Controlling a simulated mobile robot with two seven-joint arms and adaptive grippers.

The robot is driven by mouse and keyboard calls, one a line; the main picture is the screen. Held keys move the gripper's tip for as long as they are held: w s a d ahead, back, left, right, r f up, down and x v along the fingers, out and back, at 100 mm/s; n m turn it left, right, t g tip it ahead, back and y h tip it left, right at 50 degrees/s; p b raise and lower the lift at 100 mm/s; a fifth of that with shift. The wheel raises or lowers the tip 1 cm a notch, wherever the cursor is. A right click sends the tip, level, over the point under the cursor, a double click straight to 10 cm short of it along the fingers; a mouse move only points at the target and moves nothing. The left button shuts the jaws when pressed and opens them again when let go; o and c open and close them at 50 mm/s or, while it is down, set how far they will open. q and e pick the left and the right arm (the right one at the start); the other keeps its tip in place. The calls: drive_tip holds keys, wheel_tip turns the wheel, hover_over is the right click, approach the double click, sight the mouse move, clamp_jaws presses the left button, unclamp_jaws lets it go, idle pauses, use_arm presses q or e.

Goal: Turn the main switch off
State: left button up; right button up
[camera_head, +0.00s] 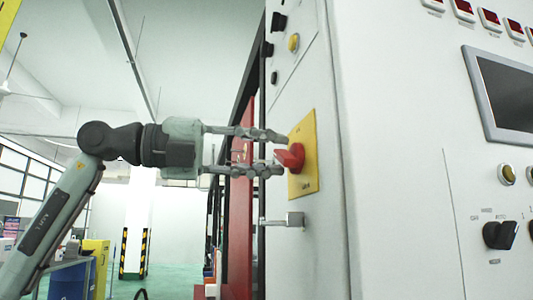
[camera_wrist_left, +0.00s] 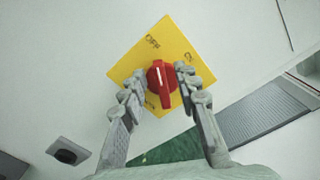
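The main switch is a red rotary knob (camera_head: 290,156) on a yellow square plate (camera_head: 309,135) on the side of the light grey cabinet. In the left wrist view the knob (camera_wrist_left: 161,84) has a white mark, and its handle runs nearly upright across the tilted plate (camera_wrist_left: 179,38). My left gripper (camera_head: 282,152) reaches in from the left, level with the knob. Its fingers are apart, one on each side of the knob, in the left wrist view (camera_wrist_left: 160,75). They are close to the knob; I cannot tell whether they touch. My right gripper is not in view.
A metal latch (camera_head: 285,220) sticks out below the plate. A yellow button (camera_head: 293,42) and black fittings sit above it. The cabinet front at right has a screen (camera_head: 508,90) and a black selector (camera_head: 500,234). Open room lies to the left.

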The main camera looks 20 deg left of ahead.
use_arm(q)
drive_tip(key=v, duration=1.2)
idle(0.4)
